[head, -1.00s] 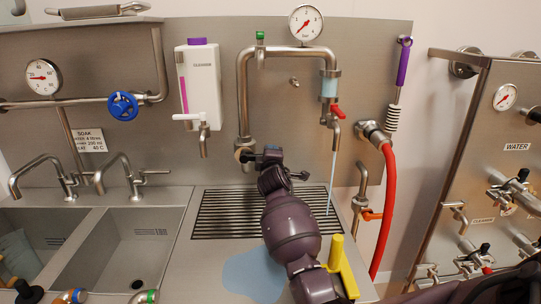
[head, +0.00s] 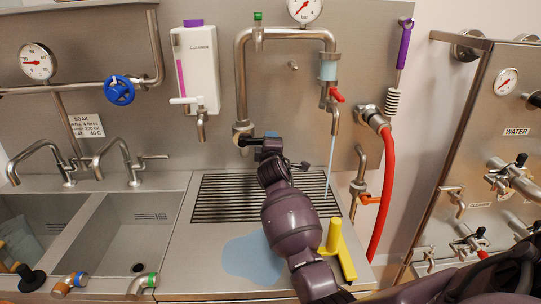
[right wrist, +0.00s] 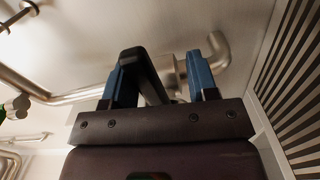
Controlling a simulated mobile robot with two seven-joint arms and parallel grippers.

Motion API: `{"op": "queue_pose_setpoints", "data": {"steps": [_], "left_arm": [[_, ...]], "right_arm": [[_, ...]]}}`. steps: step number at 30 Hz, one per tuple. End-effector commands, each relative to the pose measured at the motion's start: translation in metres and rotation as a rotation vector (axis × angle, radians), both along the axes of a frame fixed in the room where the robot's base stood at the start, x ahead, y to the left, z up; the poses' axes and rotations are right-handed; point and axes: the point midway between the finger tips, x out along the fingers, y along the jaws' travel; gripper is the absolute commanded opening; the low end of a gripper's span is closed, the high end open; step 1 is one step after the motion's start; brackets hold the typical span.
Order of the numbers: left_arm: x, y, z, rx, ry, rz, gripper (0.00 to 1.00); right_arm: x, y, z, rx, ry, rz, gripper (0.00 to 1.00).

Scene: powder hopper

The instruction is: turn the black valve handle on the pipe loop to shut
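The steel pipe loop (head: 241,80) rises from the wall plate behind the drain grille. My right gripper (head: 268,138) is at its lower left end, and the gripper and wrist hide the valve there in the head view. In the right wrist view the black valve handle (right wrist: 133,65) stands between the two blue fingers of my right gripper (right wrist: 160,80). It is close against the left finger, with a gap to the right finger, so the gripper looks open around it. My left gripper is not in view.
A thin stream (head: 329,160) runs from the red-handled tap (head: 336,97) onto the drain grille (head: 215,200). A yellow tool (head: 338,245) and a pale blue puddle (head: 253,262) lie on the counter near my arm. A red hose (head: 383,190) hangs at the right.

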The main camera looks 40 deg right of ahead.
Motion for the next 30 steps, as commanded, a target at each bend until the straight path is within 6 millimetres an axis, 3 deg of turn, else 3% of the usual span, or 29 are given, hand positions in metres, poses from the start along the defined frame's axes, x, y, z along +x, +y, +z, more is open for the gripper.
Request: {"op": "queue_pose_setpoints", "data": {"steps": [9, 15, 30], "left_arm": [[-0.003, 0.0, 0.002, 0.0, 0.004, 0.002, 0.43], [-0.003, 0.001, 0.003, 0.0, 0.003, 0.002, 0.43], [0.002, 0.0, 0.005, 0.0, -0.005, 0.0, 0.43]], "right_arm": [[-0.048, 0.031, -0.003, 0.004, 0.005, 0.002, 0.49], [-0.068, 0.044, -0.002, 0.003, 0.003, 0.003, 0.49], [-0.075, 0.049, -0.001, 0.002, 0.002, 0.003, 0.49]]}}
